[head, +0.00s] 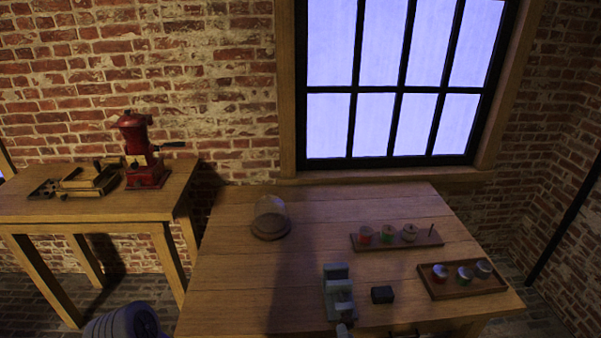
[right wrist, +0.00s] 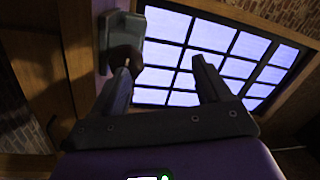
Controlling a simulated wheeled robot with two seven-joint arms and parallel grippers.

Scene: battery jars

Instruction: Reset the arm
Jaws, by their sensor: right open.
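My right gripper (right wrist: 163,75) is open in the right wrist view, with its two fingers apart and nothing between them. The window shows beyond the fingers. A grey block (right wrist: 121,38) and a rounded brown thing are close behind the left-hand finger; I cannot tell whether they touch. In the head view only a dark sliver at the bottom edge may be this gripper. My left gripper is in neither view. On the table (head: 235,300) stand a wooden rack (head: 385,244) with three lidded jars and a bare peg, and a tray (head: 440,291) with three more jars.
A grey-green vise (head: 338,290) stands at the table's front, with a small black block (head: 382,294) to its right. A glass dome (head: 270,216) sits at the back left. A side table (head: 95,209) holds a red grinder (head: 140,155). The table's left front is clear.

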